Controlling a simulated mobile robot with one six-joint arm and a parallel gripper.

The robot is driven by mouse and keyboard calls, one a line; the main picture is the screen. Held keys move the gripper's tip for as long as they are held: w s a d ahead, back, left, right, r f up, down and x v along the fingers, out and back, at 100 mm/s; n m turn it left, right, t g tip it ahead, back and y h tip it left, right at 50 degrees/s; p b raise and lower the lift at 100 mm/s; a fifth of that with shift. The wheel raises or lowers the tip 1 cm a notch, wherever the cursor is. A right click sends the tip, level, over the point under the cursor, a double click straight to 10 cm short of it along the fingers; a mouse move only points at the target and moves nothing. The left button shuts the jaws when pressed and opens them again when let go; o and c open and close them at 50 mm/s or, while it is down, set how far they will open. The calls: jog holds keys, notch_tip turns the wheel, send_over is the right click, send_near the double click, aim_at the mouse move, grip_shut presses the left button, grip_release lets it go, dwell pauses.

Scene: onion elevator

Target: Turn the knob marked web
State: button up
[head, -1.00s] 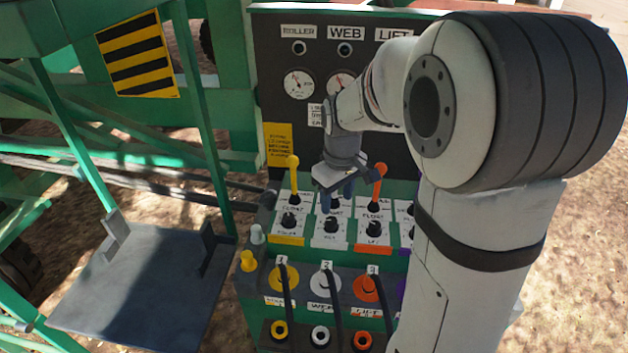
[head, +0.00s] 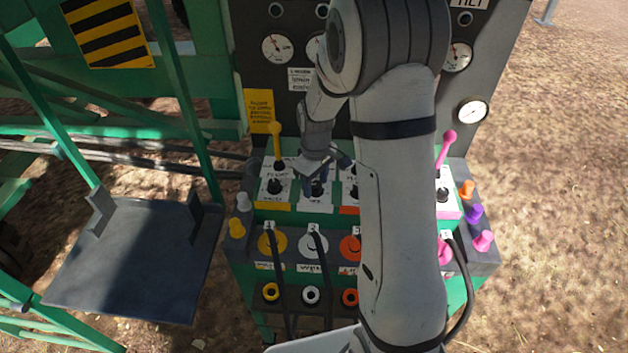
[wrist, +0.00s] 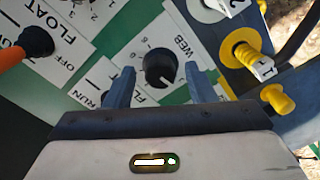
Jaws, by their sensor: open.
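The knob marked WEB (wrist: 160,68) is black and round with a white pointer line, on a white numbered plate in the wrist view. My gripper (wrist: 158,80) is open, with one finger on each side of the knob. A gap shows between the knob and each finger, so it is not gripped. In the head view my gripper (head: 323,188) is down over the white-labelled plate, and it mostly hides the web knob (head: 317,189) there.
A yellow lever (head: 276,143) stands left of my gripper. An orange lever (wrist: 25,46) shows at left in the wrist view. Black hoses and coloured couplings (head: 272,241) fill the lower panel. A dark shelf (head: 130,265) lies at left.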

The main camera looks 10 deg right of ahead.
jog(key=shift+c, duration=0.2)
jog(key=c, duration=0.9)
jog(key=shift+c, duration=0.2)
jog(key=shift+f+m, duration=0.1)
jog(key=shift+m, duration=0.2)
jog(key=shift+m+b, duration=0.9)
jog(key=shift+m, duration=0.3)
jog(key=shift+d+m+b, duration=0.1)
jog(key=shift+m+b, duration=0.7)
jog(key=shift+m, duration=1.5)
jog(key=o, duration=1)
